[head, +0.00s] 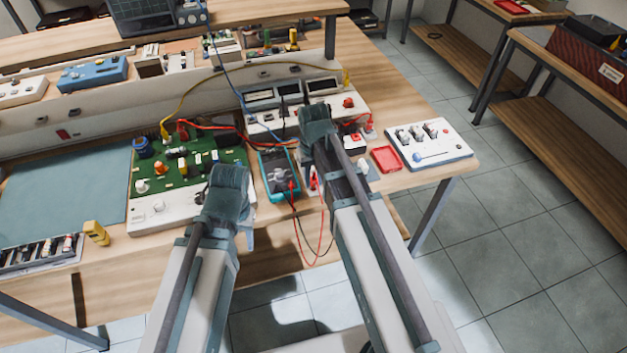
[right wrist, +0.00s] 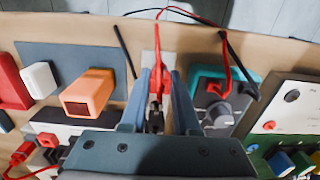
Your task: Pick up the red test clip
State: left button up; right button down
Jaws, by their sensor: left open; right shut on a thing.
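The red test clip (right wrist: 157,82) stands between the two blue-grey fingers of my right gripper (right wrist: 157,90) in the right wrist view. The fingers are shut on it, and a red lead runs from its end. In the head view my right arm covers most of this spot, just right of the teal multimeter (head: 279,174). The multimeter is beside the gripper in the right wrist view (right wrist: 222,98). My left gripper (head: 240,232) is open at the table's front edge, before the green circuit board (head: 186,170); its fingers are mostly hidden by its wrist.
Red and black leads (head: 318,245) hang over the front edge. A red tray (head: 385,159) and a white switch box (head: 430,143) stand to the right. An orange block (right wrist: 88,92) lies near the clip. A yellow tool (head: 96,232) is at the left front.

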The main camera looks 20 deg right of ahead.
aim_at(314, 178)
jog(key=shift+r+p, duration=0.5)
jog(key=shift+r, duration=0.1)
notch_tip(314, 178, up, 3)
jog(key=p, duration=0.3)
jog(key=s+a, duration=0.8)
jog(key=a, duration=0.5)
jog(key=shift+s+a+r+p, duration=0.25)
jog(key=shift+a+r+p, duration=0.05)
jog(key=shift+r+p, duration=0.15)
notch_tip(314, 178, up, 7)
jog(key=p, duration=0.7)
